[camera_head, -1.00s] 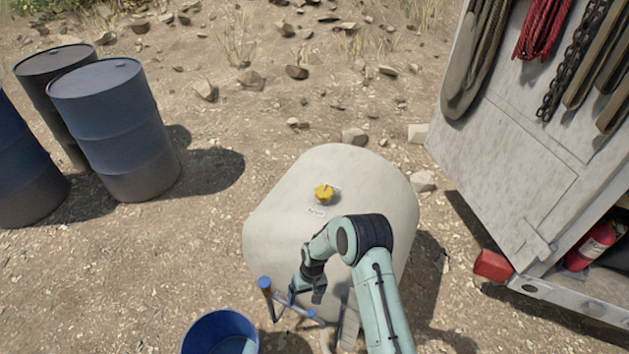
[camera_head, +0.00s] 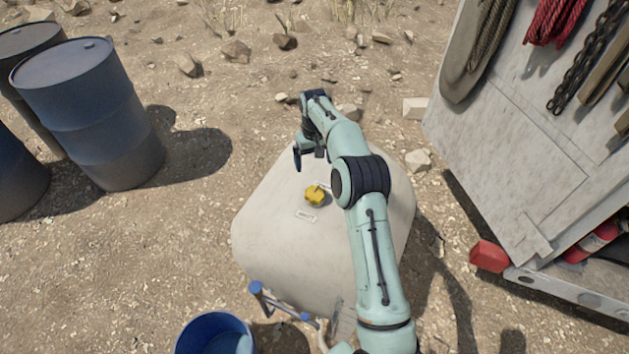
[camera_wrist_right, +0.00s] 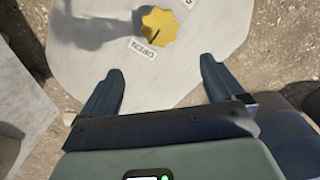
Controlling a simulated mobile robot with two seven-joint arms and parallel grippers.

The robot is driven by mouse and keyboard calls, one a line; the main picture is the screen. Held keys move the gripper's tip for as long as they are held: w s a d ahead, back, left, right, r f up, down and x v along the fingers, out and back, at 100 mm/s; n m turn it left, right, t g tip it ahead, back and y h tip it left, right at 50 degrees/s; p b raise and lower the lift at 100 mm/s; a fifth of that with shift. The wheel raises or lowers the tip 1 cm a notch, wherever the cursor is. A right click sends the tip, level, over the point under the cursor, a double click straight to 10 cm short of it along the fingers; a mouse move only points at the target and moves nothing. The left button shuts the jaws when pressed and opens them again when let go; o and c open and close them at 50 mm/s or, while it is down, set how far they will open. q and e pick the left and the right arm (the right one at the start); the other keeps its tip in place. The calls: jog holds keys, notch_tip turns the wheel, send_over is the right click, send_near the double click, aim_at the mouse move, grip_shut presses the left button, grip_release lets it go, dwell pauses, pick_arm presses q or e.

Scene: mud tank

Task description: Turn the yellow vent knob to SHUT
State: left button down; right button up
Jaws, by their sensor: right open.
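The yellow vent knob (camera_head: 315,196) sits on top of the pale tank (camera_head: 268,235). It also shows in the right wrist view (camera_wrist_right: 159,25), with a dark pointer mark on it. A label reading OPEN (camera_wrist_right: 144,48) lies beside the knob, on the side nearer the gripper; in the head view this label (camera_head: 306,215) is too small to read. Another label at the wrist view's top edge is cut off. My right gripper (camera_head: 308,158) is above the tank, beyond the knob. Its fingers (camera_wrist_right: 158,85) are open and empty, apart from the knob. My left gripper is not in view.
A blue bucket (camera_head: 216,335) and a blue-handled pipe fitting (camera_head: 280,303) stand at the tank's near side. Several drums (camera_head: 85,105) stand at left. A grey cabinet or vehicle side (camera_head: 520,150) with hanging ropes and chain stands at right. Open dirt lies left of the tank.

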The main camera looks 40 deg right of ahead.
aim_at(314, 191)
jog(key=f, duration=1.3)
jog(key=shift+s+a, duration=0.15)
jog(key=shift+s, duration=0.05)
jog(key=c, duration=1)
